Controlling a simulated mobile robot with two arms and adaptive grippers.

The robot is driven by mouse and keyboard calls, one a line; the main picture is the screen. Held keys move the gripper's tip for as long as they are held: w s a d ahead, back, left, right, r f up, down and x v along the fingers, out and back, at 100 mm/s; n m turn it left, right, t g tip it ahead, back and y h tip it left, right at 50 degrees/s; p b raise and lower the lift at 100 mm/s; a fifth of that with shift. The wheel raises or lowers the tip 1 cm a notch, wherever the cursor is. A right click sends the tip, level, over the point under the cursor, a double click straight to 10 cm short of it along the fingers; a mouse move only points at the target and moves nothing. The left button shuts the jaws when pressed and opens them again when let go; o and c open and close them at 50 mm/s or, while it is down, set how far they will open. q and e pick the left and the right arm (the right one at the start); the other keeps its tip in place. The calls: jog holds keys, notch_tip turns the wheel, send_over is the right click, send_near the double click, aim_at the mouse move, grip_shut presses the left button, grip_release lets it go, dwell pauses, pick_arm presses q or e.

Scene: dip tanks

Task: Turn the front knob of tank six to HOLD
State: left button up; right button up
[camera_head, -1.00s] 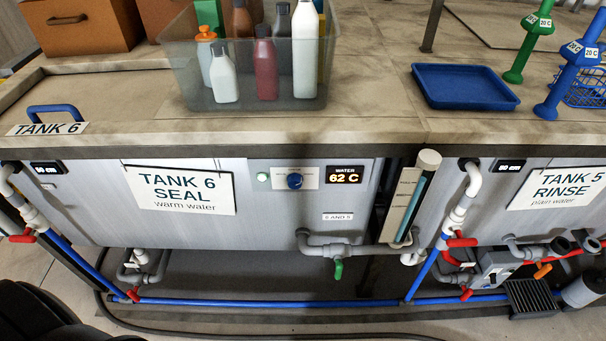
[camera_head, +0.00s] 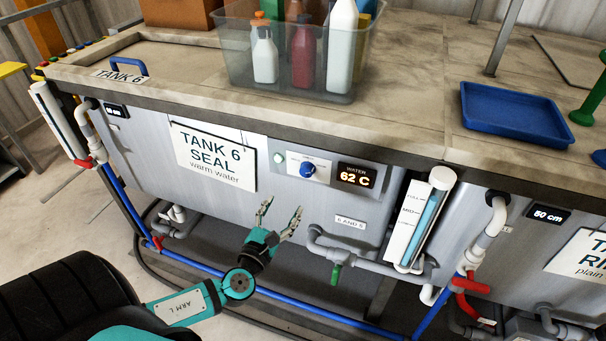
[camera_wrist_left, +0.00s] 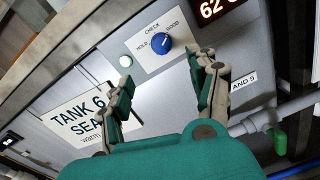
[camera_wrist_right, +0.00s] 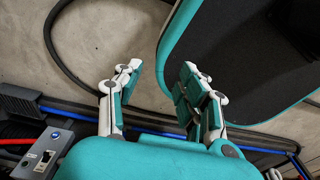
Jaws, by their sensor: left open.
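Tank six (camera_head: 130,140) is the grey tank with the "TANK 6 SEAL" sign. Its front knob (camera_head: 307,169) is blue and sits on a white plate between a pale green lamp and the display reading 62 C. In the left wrist view the knob (camera_wrist_left: 160,43) has HOLD on its left, CHECK above and GOOD on its right; its pale mark seems to point toward GOOD. My left gripper (camera_head: 281,208) is open and empty, below the knob and apart from it. My right gripper (camera_wrist_right: 160,72) shows only in its wrist view, open and empty above the floor.
A clear bin (camera_head: 290,90) of bottles and a blue tray (camera_head: 520,108) stand on the counter. Grey pipes with a green valve (camera_head: 336,275) run below the panel at right. A level gauge (camera_head: 420,220) stands right of the display. The space before the knob is clear.

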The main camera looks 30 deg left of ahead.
aim_at(305, 173)
pick_arm(q)
jog(key=p+x, duration=0.1)
jog(key=x, duration=1.3)
jog(key=shift+d, duration=0.2)
jog(key=c, duration=1.1)
